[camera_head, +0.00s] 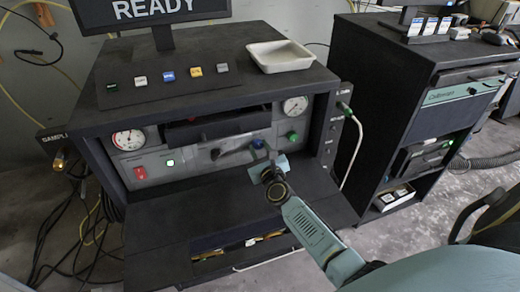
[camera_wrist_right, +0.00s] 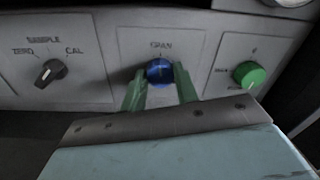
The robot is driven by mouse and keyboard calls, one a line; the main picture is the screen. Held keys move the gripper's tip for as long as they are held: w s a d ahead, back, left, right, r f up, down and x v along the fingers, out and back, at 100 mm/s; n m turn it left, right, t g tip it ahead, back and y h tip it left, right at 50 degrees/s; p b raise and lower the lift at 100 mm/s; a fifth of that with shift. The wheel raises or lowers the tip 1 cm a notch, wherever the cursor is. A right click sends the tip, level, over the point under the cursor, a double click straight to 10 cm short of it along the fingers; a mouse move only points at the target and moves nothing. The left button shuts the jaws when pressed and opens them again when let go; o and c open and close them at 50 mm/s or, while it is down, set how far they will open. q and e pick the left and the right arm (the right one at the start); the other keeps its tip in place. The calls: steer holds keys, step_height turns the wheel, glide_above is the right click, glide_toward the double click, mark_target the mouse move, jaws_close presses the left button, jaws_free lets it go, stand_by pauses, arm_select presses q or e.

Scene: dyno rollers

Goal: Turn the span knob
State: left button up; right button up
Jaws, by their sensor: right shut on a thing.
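The span knob is a blue round knob (camera_wrist_right: 159,71) under a "SPAN" label on the grey panel, and it also shows small in the head view (camera_head: 258,144). My right gripper (camera_wrist_right: 160,82) has its two green fingers on either side of the blue knob and is shut on it. In the head view my right gripper (camera_head: 264,158) reaches up to the panel from the lower right and partly hides the area below the knob. My left gripper is not in view.
A black selector knob (camera_wrist_right: 50,72) marked ZERO, SAMPLE and CAL is left of the span knob. A green knob (camera_wrist_right: 249,75) is close on the right. Gauges (camera_head: 128,139) and a red switch (camera_head: 140,173) are further left. A white tray (camera_head: 280,57) sits on top.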

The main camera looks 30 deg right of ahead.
steer(key=n, duration=0.6)
steer(key=shift+f+n, duration=0.1)
steer(key=shift+n, duration=0.3)
steer(key=n, duration=0.3)
steer(key=shift+n, duration=0.3)
steer(key=shift+n+y+p, duration=0.3)
steer(key=shift+n+p, duration=0.05)
steer(key=shift+n, duration=1.35)
steer(key=o, duration=1)
steer(key=shift+s, duration=0.1)
